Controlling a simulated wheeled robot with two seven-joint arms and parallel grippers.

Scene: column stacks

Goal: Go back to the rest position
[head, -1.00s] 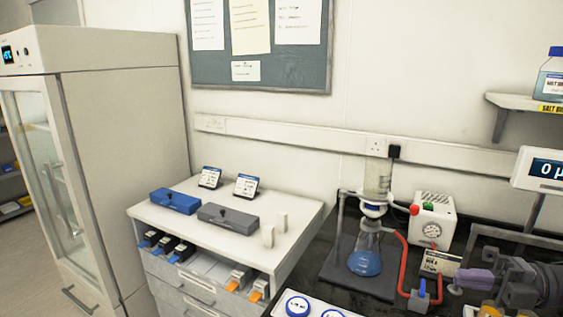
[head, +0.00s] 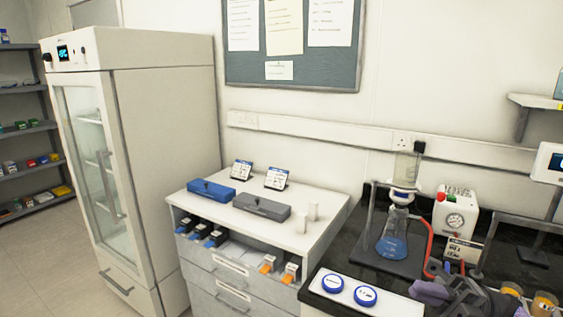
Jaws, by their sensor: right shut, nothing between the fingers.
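My right gripper (head: 428,292) is at the lower right of the head view, over the black bench. Its light purple fingers are shut with nothing between them, and part of its dark arm is cut off by the bottom edge. My left gripper is not in the head view.
Near the right gripper are a white tray with blue-lidded jars (head: 365,296), amber-topped jars (head: 543,303), a flask of blue liquid (head: 392,240) and a white pump (head: 455,212). A white drawer cabinet (head: 236,262) and a glass-door fridge (head: 170,150) stand left. Floor shows at far left.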

